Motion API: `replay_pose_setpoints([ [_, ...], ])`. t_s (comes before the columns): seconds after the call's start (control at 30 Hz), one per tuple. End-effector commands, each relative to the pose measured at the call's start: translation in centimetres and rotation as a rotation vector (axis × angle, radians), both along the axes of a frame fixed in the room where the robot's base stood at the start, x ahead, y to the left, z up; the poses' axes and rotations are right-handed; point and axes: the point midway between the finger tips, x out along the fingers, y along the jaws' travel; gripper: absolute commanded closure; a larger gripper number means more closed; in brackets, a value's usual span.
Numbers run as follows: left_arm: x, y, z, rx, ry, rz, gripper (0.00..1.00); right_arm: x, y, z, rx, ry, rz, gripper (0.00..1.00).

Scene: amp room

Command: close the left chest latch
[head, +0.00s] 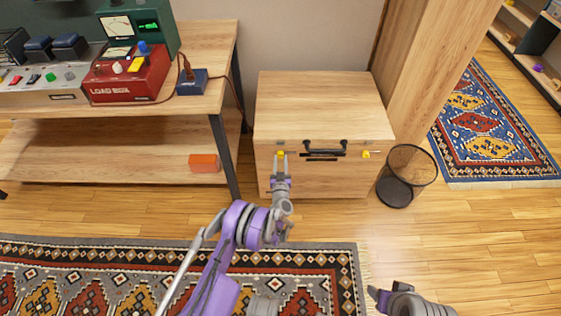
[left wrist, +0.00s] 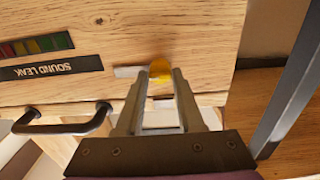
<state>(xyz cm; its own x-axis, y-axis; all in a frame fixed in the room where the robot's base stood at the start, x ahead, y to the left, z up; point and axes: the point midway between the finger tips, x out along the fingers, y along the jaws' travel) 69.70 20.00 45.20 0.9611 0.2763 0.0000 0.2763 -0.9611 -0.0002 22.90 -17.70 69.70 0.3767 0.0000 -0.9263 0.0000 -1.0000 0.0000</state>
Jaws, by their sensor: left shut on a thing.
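The wooden chest (head: 320,105) stands against the wall with its lid down. Its left latch (head: 281,153) is a small yellow piece high on the front face, at the lid seam. My left gripper (head: 280,162) reaches up to it from the front. In the left wrist view the yellow latch (left wrist: 160,68) sits between the tips of my left gripper (left wrist: 163,80), which is shut on it. The fingers partly hide the latch. The right latch (head: 368,154) is yellow and lies sideways beside a pale plate. My right gripper (head: 374,294) is low at the right, its jaws unclear.
A black handle (head: 324,147) sits between the latches; it also shows in the left wrist view (left wrist: 65,128). A black mesh bin (head: 405,177) stands right of the chest. A wooden bench (head: 222,90) stands left. A patterned rug (head: 320,262) and open floor lie in front.

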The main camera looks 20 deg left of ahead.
Motion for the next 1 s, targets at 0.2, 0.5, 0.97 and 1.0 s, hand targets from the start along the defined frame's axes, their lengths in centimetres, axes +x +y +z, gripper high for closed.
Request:
replay_pose_setpoints([
  [0.2, 0.0, 0.0, 0.0, -0.001, 0.0, 0.0, 1.0, 0.0, 0.0, 0.0, 0.0, 0.0, 0.0, 0.38],
  [0.5, 0.0, 0.0, -0.1, -0.064, -0.019, 0.0, 1.0, 0.1, 0.0, -0.9, 0.0, 0.003, 0.0, 0.38],
  [0.97, 0.0, 0.0, -0.2, -0.424, -0.122, 0.0, 1.0, 0.6, 0.0, -4.0, 0.0, 0.01, 0.0, 0.38],
  [1.0, 0.0, 0.0, -0.2, -0.46, -0.132, 0.0, 1.0, 0.6, 0.0, -4.2, 0.0, 0.011, 0.0, 0.38],
])
